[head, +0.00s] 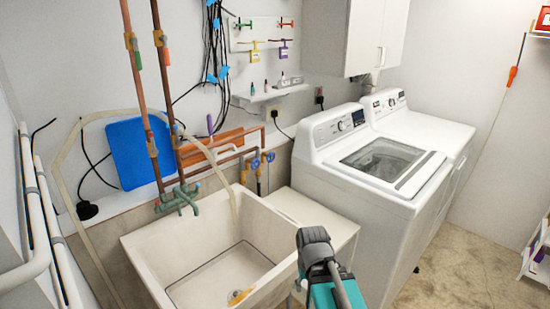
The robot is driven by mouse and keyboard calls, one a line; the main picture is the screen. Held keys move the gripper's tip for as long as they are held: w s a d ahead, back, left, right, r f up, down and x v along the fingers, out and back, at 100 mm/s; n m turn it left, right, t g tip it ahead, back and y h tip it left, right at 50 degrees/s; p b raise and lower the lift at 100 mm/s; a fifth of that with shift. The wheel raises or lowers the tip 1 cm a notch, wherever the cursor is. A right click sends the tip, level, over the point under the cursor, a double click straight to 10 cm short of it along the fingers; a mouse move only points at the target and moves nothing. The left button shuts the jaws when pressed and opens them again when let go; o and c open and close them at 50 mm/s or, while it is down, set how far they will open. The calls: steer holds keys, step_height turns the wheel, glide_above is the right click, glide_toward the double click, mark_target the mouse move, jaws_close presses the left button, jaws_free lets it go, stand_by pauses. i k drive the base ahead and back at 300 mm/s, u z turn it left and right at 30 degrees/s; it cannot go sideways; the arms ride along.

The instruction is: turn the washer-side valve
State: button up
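Two small valves with blue handles sit on the pipes at the wall, behind the sink's back right corner. The right one (270,157) is nearer the washer (372,160); the left one (255,163) is just beside it. Both are small here, and I cannot tell how far either handle is turned. Part of my arm, grey and teal, rises from the bottom edge in front of the sink and washer. I cannot make out my gripper's fingers in this view.
A deep utility sink (145,243) stands below the valves, with a green faucet (178,200) at its back. A pale hose (82,128) arches over its left side. A dryer (425,125) stands beyond the washer. Bare floor (455,265) lies at the right.

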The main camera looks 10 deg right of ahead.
mark_target(273, 157)
steer(key=i, duration=0.9)
steer(key=u, duration=0.05)
